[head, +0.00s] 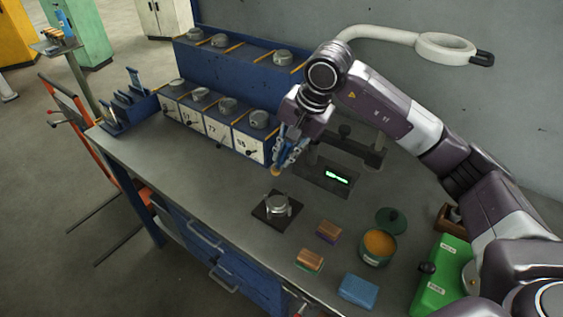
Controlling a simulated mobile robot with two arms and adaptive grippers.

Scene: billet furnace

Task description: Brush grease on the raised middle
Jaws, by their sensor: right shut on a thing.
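My right gripper (286,155) is shut on a small brush (276,171), whose tip looks orange. It is held above the bench, behind the metal part and apart from it. The round silvery metal part (277,204) sits on a dark square pad (267,222); its raised middle is too small to make out clearly. An open green tin (374,260) holds orange grease (380,242). Its dark green lid (391,219) lies behind it. My left gripper is not in view.
A blue rack (197,111) with numbered panels and round metal parts runs along the back. A dark device (324,178) with a green display stands behind the pad. Two brownish blocks (328,230), a blue block (358,290) and a green box (443,274) lie front right.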

